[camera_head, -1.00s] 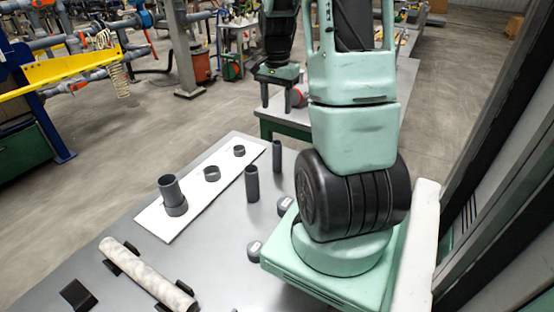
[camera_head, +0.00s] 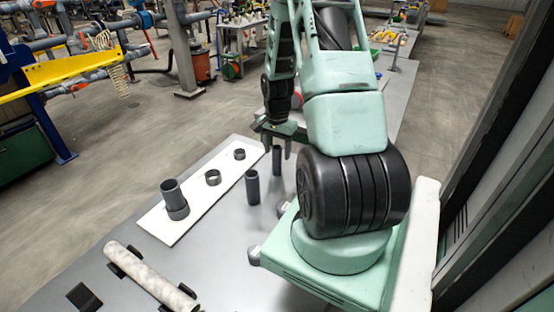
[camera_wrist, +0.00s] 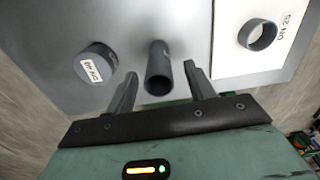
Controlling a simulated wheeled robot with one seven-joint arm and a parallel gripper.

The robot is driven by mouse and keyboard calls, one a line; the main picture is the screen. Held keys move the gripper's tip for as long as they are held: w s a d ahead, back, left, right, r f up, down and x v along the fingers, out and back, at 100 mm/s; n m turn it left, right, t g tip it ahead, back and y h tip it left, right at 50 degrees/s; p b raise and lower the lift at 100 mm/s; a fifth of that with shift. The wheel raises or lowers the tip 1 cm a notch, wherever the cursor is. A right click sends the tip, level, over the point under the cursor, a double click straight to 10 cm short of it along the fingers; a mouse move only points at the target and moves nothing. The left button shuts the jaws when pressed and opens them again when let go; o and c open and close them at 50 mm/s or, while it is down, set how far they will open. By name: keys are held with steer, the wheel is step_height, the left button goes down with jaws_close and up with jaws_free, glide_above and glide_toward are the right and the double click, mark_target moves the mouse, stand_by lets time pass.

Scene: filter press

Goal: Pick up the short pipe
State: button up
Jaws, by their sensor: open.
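A thin dark grey pipe (camera_head: 277,160) stands upright on the grey table, right of the white board. It also shows in the wrist view (camera_wrist: 158,72). My gripper (camera_head: 277,151) is open above and around the pipe's top. In the wrist view my gripper (camera_wrist: 161,74) has one finger on each side of the pipe, with gaps between. Whether the tips are below the pipe's rim is hard to tell. A wider upright pipe (camera_head: 252,187) stands nearer the camera. A still wider pipe (camera_head: 171,190) stands in a socket on the white board.
The white board (camera_head: 207,200) bears two empty ring sockets (camera_head: 213,177) and (camera_head: 239,154); one is marked DN 25 in the wrist view (camera_wrist: 258,35). A labelled grey cap (camera_wrist: 96,63) lies near the pipe. A long mottled tube (camera_head: 150,277) rests on holders at the front left.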

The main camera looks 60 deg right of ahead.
mark_target(277, 156)
steer(key=shift+a+f, duration=0.15)
steer(key=shift+f, duration=1.55)
steer(key=c, duration=1)
steer(key=shift+c, duration=0.2)
steer(key=shift+r, duration=0.2)
